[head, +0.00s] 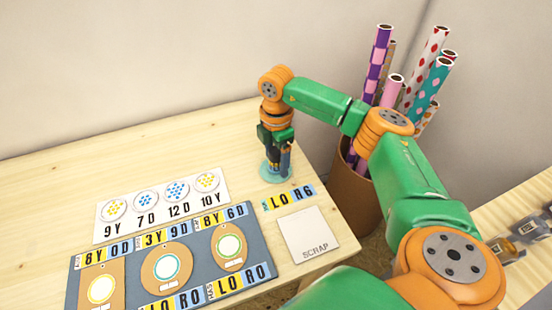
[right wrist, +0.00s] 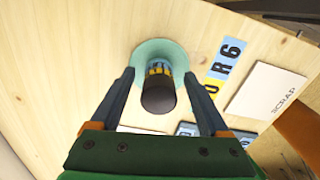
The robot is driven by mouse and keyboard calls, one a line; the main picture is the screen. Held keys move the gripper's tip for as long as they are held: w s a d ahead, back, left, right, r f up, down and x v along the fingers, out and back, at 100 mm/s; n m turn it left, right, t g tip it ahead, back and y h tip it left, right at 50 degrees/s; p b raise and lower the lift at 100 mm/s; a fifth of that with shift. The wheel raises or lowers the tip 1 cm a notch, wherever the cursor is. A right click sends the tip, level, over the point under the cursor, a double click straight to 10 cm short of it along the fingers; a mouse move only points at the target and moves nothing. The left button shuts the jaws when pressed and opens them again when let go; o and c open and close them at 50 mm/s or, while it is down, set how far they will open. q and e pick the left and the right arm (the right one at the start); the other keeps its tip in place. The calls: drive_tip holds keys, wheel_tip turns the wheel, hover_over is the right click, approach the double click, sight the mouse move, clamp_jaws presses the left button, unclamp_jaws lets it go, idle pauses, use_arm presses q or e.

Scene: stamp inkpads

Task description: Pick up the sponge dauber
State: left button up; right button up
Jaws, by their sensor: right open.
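The sponge dauber (right wrist: 159,96) is a dark-topped cylinder with a yellow and blue band. It stands on a round teal saucer (right wrist: 178,49), which also shows in the head view (head: 268,175). My right gripper (right wrist: 159,75) is open, with one finger on each side of the dauber; whether either finger touches it I cannot tell. In the head view my right gripper (head: 276,163) points down over the saucer and mostly hides the dauber. My left gripper is not in view.
A white scrap card (head: 307,234) and a printed letter strip (head: 289,197) lie nearby. A grey board (head: 190,247) with round tags and a white card (head: 160,200) with dotted discs lie to the left. A brown bin (head: 352,200) of paper rolls stands beyond the table's right edge.

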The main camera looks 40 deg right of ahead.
drive_tip(key=shift+f, duration=0.2)
clamp_jaws()
drive_tip(key=shift+w+r, duration=0.1)
drive_tip(key=shift+r, duration=0.05)
